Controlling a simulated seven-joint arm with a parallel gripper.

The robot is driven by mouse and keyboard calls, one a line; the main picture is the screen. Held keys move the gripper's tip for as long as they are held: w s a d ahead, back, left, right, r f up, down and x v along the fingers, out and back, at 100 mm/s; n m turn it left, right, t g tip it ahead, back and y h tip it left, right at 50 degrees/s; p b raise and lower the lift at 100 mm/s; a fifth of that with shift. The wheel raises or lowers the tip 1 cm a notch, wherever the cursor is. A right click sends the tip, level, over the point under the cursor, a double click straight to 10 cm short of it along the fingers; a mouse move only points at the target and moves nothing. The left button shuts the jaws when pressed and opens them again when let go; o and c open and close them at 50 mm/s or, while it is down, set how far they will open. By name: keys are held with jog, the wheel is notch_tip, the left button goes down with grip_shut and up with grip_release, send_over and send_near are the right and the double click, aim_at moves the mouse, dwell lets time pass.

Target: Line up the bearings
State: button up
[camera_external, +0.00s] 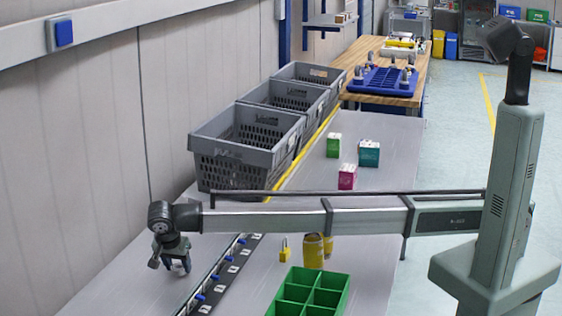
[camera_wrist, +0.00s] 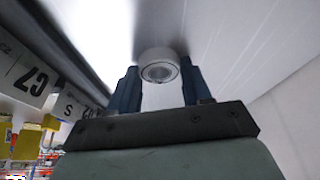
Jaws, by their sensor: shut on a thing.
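My gripper (camera_external: 178,266) is low over the grey table at the left in the external view, to the left of a dark strip. In the wrist view my gripper (camera_wrist: 160,88) is shut on a bearing (camera_wrist: 158,66), a pale ring with a darker centre, held between the blue fingertips. The bearing cannot be made out in the external view. The dark strip (camera_external: 231,273) carries white labels and a row of small blue pieces. Part of a labelled strip (camera_wrist: 30,80) shows at the left of the wrist view. I cannot tell other bearings apart.
A green divided crate (camera_external: 341,301), yellow cans (camera_external: 314,252) and a yellow padlock-like object (camera_external: 285,252) are right of the strip. Grey crates (camera_external: 240,155) line the wall. Small green (camera_external: 333,147), teal (camera_external: 369,154) and magenta (camera_external: 347,178) boxes stand farther back. Table left of my gripper is clear.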

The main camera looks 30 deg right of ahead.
jog(key=o, duration=1.2)
jog(key=shift+c, duration=0.2)
jog(key=v, duration=1.4)
jog(key=shift+f, duration=0.1)
